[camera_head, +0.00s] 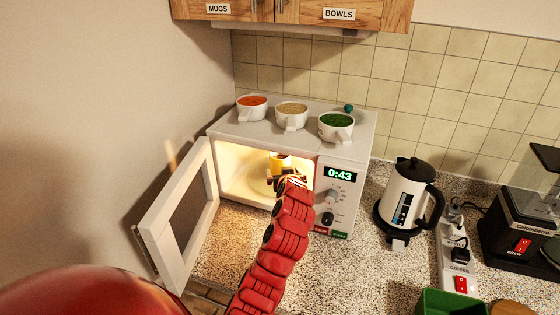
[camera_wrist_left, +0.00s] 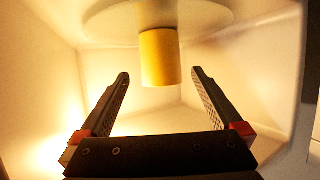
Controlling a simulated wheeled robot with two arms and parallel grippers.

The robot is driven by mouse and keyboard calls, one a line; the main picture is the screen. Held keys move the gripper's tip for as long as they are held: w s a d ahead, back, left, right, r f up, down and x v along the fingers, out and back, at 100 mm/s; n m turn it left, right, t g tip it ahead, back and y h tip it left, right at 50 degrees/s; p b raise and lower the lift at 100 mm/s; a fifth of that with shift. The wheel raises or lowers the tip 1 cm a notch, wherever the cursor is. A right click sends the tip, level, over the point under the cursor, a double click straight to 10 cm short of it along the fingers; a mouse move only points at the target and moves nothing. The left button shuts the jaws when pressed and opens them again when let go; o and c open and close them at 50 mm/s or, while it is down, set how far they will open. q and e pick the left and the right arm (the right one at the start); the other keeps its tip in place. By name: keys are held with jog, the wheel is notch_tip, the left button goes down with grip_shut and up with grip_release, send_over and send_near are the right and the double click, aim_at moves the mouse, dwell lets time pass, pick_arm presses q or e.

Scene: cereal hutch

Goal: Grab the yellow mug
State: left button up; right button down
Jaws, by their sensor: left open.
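The yellow mug (camera_head: 281,160) stands inside the lit, open microwave (camera_head: 226,132). My left arm reaches in through the doorway, and my left gripper (camera_head: 284,181) is at the mug's near side, partly covering it. In the left wrist view, which looks upside down, the yellow mug (camera_wrist_left: 160,57) rests on the round turntable (camera_wrist_left: 110,22). The open fingers of my left gripper (camera_wrist_left: 160,74) point at the mug, one to each side, with nothing held. I cannot tell whether the tips are level with the mug. The mug's handle is not visible. My right gripper is not in view.
The microwave door (camera_head: 180,215) is swung open to the left. Three bowl-like cups, one being the green-filled cup (camera_head: 336,127), stand on top. A kettle (camera_head: 405,195), a power strip (camera_head: 456,262) and a black appliance (camera_head: 520,225) are to the right.

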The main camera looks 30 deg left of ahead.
aim_at(280, 164)
pick_arm(q)
jog(key=p+x, duration=0.1)
jog(key=x, duration=0.4)
jog(key=shift+w+a+f, duration=0.1)
jog(key=shift+w, duration=0.05)
jog(key=shift+w+a+f+p, duration=0.1)
jog(key=shift+w+a+p, duration=0.4)
jog(key=shift+p, duration=0.4)
jog(key=p+x, duration=0.1)
jog(key=x, duration=0.1)
jog(key=shift+w+a+f, duration=0.15)
jog(key=shift+w+a, duration=0.05)
jog(key=shift+w+a+f, duration=0.3)
jog(key=shift+w+a, duration=0.05)
jog(key=shift+w, duration=0.1)
grip_shut()
